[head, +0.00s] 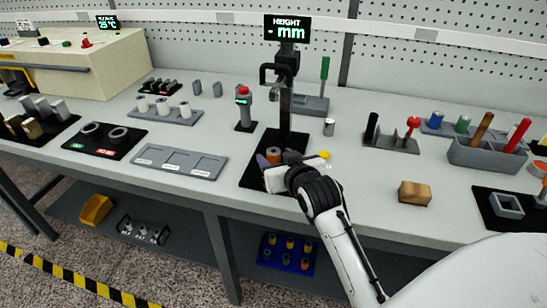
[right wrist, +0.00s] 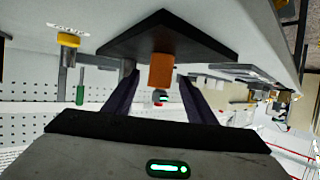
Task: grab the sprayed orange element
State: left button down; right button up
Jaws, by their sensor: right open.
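The orange element (head: 273,156) is a small cylinder standing on the black base (head: 258,184) of the height gauge, below its measuring arm. My right gripper (head: 277,162) is open at the base, and its wrist hides the lower part of the element. In the right wrist view, the orange element (right wrist: 160,72) shows between the two dark fingers (right wrist: 158,90), with visible gaps on both sides. Whether a finger touches it I cannot tell. My left gripper is not in view.
The height gauge post (head: 286,105) rises just behind the element, under a display reading "- mm". A yellow-topped piece (head: 325,154) is close right of my gripper. A grey three-slot tray (head: 180,161) lies left, and a wooden block (head: 414,193) sits right.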

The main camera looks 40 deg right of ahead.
jog(key=shift+x, duration=1.4)
jog(key=c, duration=1.2)
